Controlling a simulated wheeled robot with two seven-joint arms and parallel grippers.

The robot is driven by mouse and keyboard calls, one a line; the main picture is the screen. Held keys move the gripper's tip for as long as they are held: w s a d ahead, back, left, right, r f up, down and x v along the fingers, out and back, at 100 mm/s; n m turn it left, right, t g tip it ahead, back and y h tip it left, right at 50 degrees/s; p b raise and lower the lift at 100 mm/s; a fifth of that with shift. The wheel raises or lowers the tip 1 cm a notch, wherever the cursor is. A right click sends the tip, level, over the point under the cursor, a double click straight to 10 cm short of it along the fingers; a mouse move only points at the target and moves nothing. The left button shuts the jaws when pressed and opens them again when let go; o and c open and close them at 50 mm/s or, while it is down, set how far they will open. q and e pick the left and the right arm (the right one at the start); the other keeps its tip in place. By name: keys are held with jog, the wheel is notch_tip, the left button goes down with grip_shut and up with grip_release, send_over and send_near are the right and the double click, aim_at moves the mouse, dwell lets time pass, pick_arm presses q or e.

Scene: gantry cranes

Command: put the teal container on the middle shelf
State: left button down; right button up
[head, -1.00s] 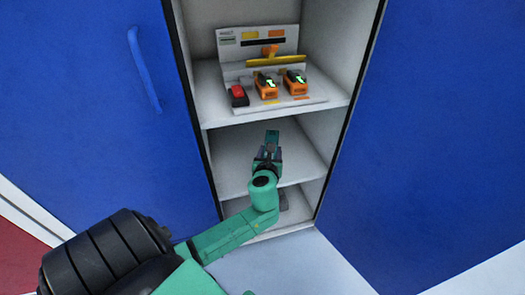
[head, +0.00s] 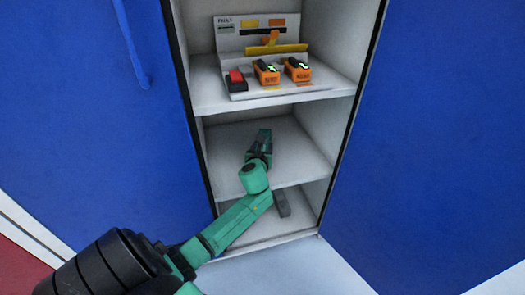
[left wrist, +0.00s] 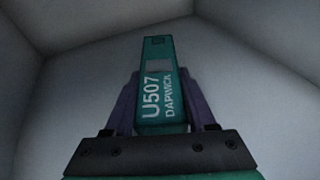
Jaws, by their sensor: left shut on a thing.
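The teal container (left wrist: 160,85) is a small upright-looking block with white lettering "U507 DAPWICK" in the left wrist view. My left gripper (left wrist: 160,108) is shut on it, with a finger on each side. In the head view the left gripper (head: 260,145) reaches into the cabinet over the middle shelf (head: 225,160), with the teal container (head: 264,135) at its tip. I cannot tell whether the container touches the shelf. My right gripper is not in view.
The upper shelf (head: 215,98) holds a white panel (head: 230,45) with two orange devices (head: 266,72) and a red-topped block (head: 236,80). A grey object (head: 282,204) lies on the bottom shelf. Blue doors (head: 90,120) flank the opening. The middle shelf looks otherwise clear.

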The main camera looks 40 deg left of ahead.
pick_arm(q)
jog(key=shift+c, duration=1.1)
grip_release()
jog(key=p+v, duration=0.5)
jog(key=v, duration=0.6)
jog(key=shift+s+d+r, duration=0.1)
jog(key=shift+s+r, duration=0.15)
jog(key=shift+s+d, duration=0.1)
jog(key=shift+s, duration=0.1)
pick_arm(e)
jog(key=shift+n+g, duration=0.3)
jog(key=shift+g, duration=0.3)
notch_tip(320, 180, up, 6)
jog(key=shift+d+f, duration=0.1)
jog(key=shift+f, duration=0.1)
pick_arm(q)
jog(key=shift+f, duration=0.1)
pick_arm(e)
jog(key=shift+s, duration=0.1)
